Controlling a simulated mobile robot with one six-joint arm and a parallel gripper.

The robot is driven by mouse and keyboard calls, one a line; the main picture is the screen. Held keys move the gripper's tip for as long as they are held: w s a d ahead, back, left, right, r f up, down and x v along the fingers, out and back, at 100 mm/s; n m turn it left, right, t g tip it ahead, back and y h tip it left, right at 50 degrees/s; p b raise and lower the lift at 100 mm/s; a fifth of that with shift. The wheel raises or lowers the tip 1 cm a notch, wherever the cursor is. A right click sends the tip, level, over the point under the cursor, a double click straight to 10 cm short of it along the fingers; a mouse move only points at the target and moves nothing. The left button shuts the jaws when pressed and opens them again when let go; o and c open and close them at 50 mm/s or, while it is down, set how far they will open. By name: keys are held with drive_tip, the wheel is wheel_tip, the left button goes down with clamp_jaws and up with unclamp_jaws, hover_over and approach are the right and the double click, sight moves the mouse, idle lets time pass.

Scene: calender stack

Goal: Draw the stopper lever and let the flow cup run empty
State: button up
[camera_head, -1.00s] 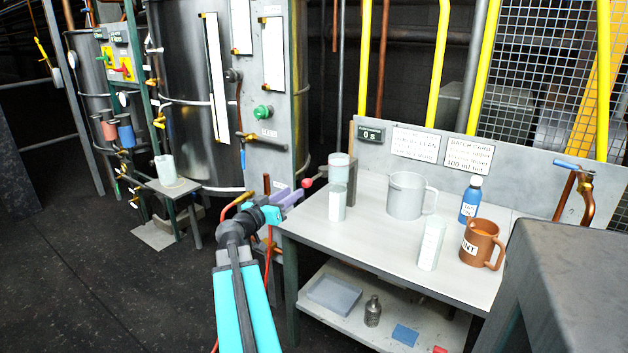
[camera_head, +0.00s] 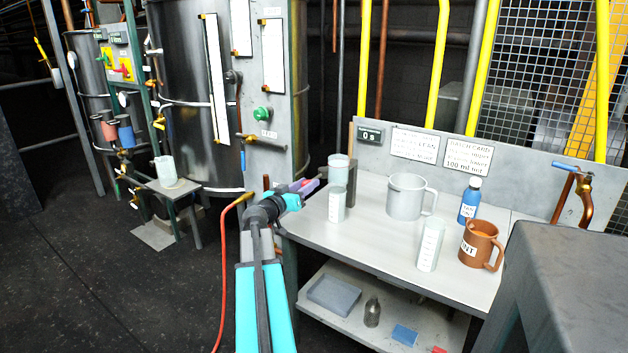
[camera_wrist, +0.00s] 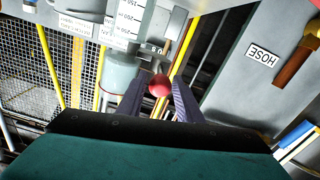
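The flow cup (camera_head: 339,172), a pale translucent cup, is held by a post at the bench's left end, above a clear graduated cylinder (camera_head: 337,206). In the wrist view, which is upside down, the cup (camera_wrist: 120,70) and cylinder (camera_wrist: 128,18) are left of centre. The stopper lever's red ball knob (camera_wrist: 159,86) shows between my fingers, with a gap visible on each side. My gripper (camera_head: 312,186) is open, at the knob beside the cup. In the head view the fingers largely hide the lever. The liquid level in the cup is unclear.
The bench (camera_head: 375,240) also holds a grey jug (camera_head: 405,197), a blue bottle (camera_head: 469,202), another cylinder (camera_head: 430,245) and a brown mug (camera_head: 480,245). A timer (camera_head: 370,134) reads 0 s. A tall tank panel (camera_head: 270,90) stands left. An orange hose (camera_head: 222,270) hangs near my arm.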

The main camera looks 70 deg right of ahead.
drive_tip(key=shift+x, duration=2.25)
clamp_jaws()
